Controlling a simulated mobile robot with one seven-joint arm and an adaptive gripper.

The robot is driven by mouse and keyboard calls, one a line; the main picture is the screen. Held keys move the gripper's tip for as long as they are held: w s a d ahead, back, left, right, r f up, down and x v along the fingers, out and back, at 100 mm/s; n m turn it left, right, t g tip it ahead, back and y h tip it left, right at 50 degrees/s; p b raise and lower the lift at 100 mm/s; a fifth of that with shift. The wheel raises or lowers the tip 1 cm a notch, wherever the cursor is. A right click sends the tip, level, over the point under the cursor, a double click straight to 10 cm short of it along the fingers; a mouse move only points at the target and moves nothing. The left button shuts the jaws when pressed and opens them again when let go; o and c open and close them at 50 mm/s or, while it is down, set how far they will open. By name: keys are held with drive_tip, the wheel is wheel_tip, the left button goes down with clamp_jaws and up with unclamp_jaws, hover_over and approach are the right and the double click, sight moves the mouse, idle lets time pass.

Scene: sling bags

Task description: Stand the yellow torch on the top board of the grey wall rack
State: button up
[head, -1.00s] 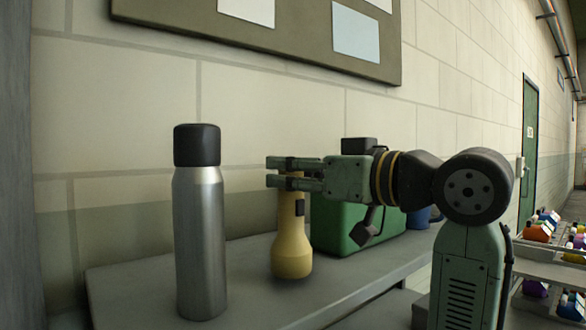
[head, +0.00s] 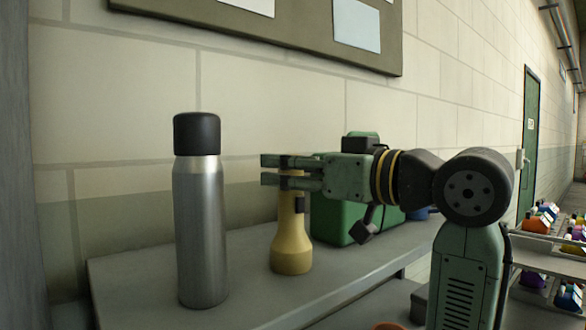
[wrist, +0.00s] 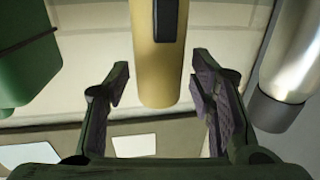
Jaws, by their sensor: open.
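The yellow torch (head: 291,245) is upright, wide end down, and appears to stand on the top board (head: 255,283) of the grey rack, between a steel bottle and a green box. My gripper (head: 283,170) is level at the torch's upper end, one finger to each side, hiding part of its top. In the wrist view the torch (wrist: 157,75) comes down from the upper edge with its end between the open fingers (wrist: 160,100). Gaps show on both sides of it, so neither finger touches it.
The steel bottle (head: 200,230) with a black cap stands close left of the torch. The green box (head: 333,222) is close behind it to the right, with a blue item (head: 418,214) beyond. A noticeboard (head: 300,35) hangs above. Part of an orange thing (head: 389,325) shows below.

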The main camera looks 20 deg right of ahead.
drive_tip(key=shift+r, duration=0.25)
drive_tip(key=b+v, duration=0.3)
drive_tip(key=v, duration=0.9)
